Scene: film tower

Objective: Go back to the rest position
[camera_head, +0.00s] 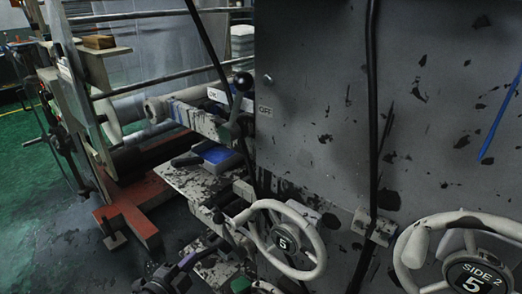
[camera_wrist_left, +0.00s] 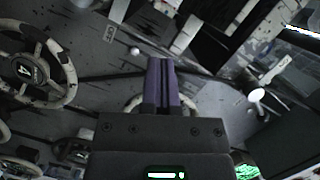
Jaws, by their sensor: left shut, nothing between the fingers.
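My left gripper (camera_head: 202,253) shows at the bottom of the head view, left of a cream handwheel (camera_head: 318,243) marked 5. In the left wrist view my left gripper (camera_wrist_left: 161,66) has its two purple fingers pressed together, with nothing between them. The fingers point toward the machine. Part of a pale wheel rim shows behind them, and I cannot tell whether they touch anything. My right gripper is in neither view.
A second handwheel (camera_head: 408,250), marked SIDE 2, is at the lower right. A paint-chipped grey panel (camera_head: 310,80) fills the right side. A black-knobbed lever (camera_head: 237,118) stands between ON and OFF labels. A red base (camera_head: 130,213) and open green floor (camera_head: 35,185) lie left.

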